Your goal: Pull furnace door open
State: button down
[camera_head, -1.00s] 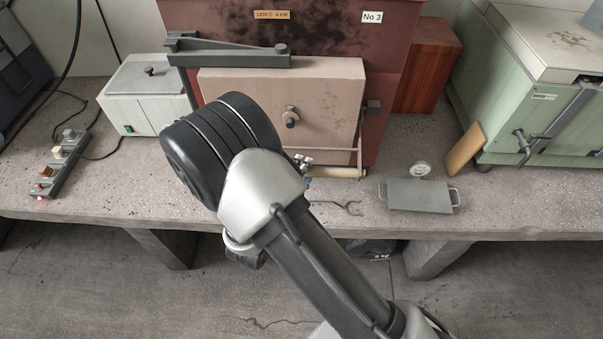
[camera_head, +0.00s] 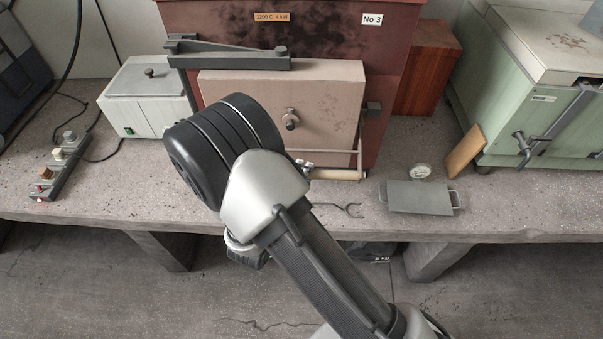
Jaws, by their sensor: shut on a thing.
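The furnace (camera_head: 225,25) is a dark red box with a "No 3" label, at the top middle of the view. Its thick beige door (camera_head: 335,95) stands across its front, with a round knob and a dark hinge arm above it. I cannot tell whether there is a gap behind the door. A pale bar handle (camera_head: 338,174) hangs on a frame along the door's lower front. My gripper (camera_head: 305,169) is mostly hidden behind my arm; a small metal part shows at the handle's left visible end, where it is shut on the handle.
A forked tool (camera_head: 340,208) lies in front. A white box (camera_head: 145,95) stands left, a green machine (camera_head: 530,110) right. Bench space between furnace and tray is narrow.

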jog(key=shift+r, duration=0.1)
dwell(0.3)
jog(key=p, duration=0.2)
jog(key=r+g+p, duration=0.1)
jog(key=p, duration=0.1)
jog(key=shift+s+r, duration=0.25)
jog(key=shift+r, duration=0.05)
jog(key=r+g+p, duration=0.1)
jog(key=r+p, duration=0.1)
jog(key=p, duration=0.2)
jog(key=s+r+n+g+y+p, duration=0.1)
jog(key=r+p, duration=0.1)
jog(key=p, duration=0.3)
jog(key=shift+g, duration=0.4)
jog(key=shift+s+a, duration=0.1)
jog(key=s+a+m+g+h+p, duration=0.2)
jog(key=s+a+m+h+p, duration=0.1)
jog(key=s+a, duration=0.6)
jog(key=shift+s+a+m, duration=0.15)
jog(key=shift+s+m, duration=0.25)
jog(key=shift+s, duration=0.45)
